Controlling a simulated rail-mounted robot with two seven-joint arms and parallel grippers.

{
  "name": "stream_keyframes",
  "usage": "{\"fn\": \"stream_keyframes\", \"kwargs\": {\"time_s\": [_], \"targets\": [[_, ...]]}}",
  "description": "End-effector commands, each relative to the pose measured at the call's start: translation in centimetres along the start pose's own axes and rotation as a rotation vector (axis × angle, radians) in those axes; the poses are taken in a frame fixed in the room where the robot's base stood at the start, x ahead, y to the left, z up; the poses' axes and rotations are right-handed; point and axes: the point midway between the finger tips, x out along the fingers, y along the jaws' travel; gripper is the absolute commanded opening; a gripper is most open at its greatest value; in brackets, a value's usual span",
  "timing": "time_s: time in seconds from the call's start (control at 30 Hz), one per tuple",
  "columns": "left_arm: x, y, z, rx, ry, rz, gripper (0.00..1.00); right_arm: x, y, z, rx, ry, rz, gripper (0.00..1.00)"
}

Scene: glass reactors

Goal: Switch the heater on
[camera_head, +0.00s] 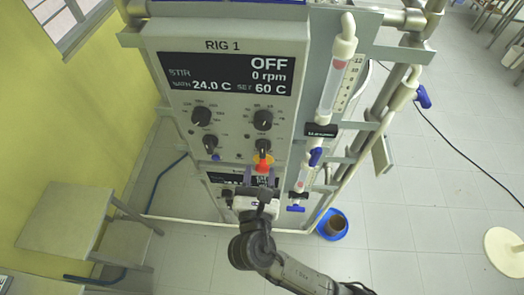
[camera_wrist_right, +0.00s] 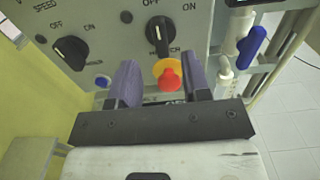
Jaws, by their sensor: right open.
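The RIG 1 control panel (camera_head: 292,55) faces me; its display (camera_head: 225,74) reads OFF, 0 rpm, 24.0 C and set 60 C. Two lower black rotary switches carry OFF and ON marks: a left one (camera_head: 210,143) (camera_wrist_right: 70,52) and a right one (camera_head: 263,146) (camera_wrist_right: 158,34). The labels beneath them are too small or hidden to read surely. The right switch's handle stands nearly upright, towards its OFF side. My right gripper (camera_head: 261,178) (camera_wrist_right: 160,70) is open and empty, just below the right switch, its fingers either side of a red button. My left gripper is not in view.
The red button on a yellow base (camera_head: 263,161) (camera_wrist_right: 168,76) projects between my right fingertips. Two upper knobs (camera_head: 201,115) (camera_head: 263,119) sit above the switches. Glass tubing with a blue valve (camera_head: 316,157) stands close on the right. A second panel lies below.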

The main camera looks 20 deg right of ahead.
Motion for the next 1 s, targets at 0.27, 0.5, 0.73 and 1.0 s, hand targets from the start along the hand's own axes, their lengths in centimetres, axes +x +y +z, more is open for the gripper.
{"fn": "stream_keyframes", "kwargs": {"time_s": [0.27, 0.5, 0.73, 1.0], "targets": [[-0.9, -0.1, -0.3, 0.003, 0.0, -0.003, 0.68, 4.0, 0.0, 0.1, -0.002, -0.001, -0.001, 0.44], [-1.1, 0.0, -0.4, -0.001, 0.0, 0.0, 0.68, 5.4, 0.0, 0.0, 0.0, 0.0, 0.0, 0.44], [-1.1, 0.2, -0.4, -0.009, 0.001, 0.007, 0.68, 5.7, 0.0, 0.0, 0.001, 0.001, 0.0, 0.44], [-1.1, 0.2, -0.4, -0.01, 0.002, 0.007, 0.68, 5.6, 0.0, 0.0, 0.001, 0.001, 0.0, 0.29]]}}
